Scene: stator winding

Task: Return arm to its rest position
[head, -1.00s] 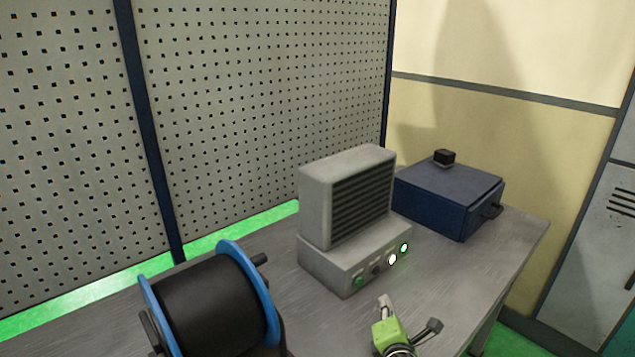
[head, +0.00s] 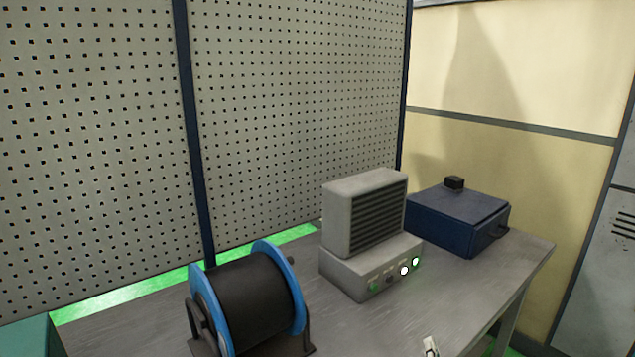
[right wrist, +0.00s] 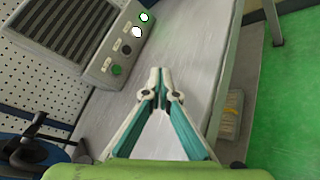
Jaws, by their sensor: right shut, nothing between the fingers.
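My right gripper (head: 431,346) barely shows at the bottom edge of the head view, near the table's front edge. In the right wrist view the gripper (right wrist: 160,78) is shut, with its fingertips together and nothing between them. It is above the grey table (right wrist: 185,107), apart from the grey machine (right wrist: 95,40). The machine (head: 365,228) has a louvred front and a row of buttons, with white and green lights lit. My left gripper is not in view.
A black spool with blue flanges (head: 248,300) stands at the left of the table (head: 350,335). A dark blue box (head: 458,218) with a small black block (head: 454,182) on top is at the back right. A perforated panel (head: 290,110) stands behind. The table's front middle is clear.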

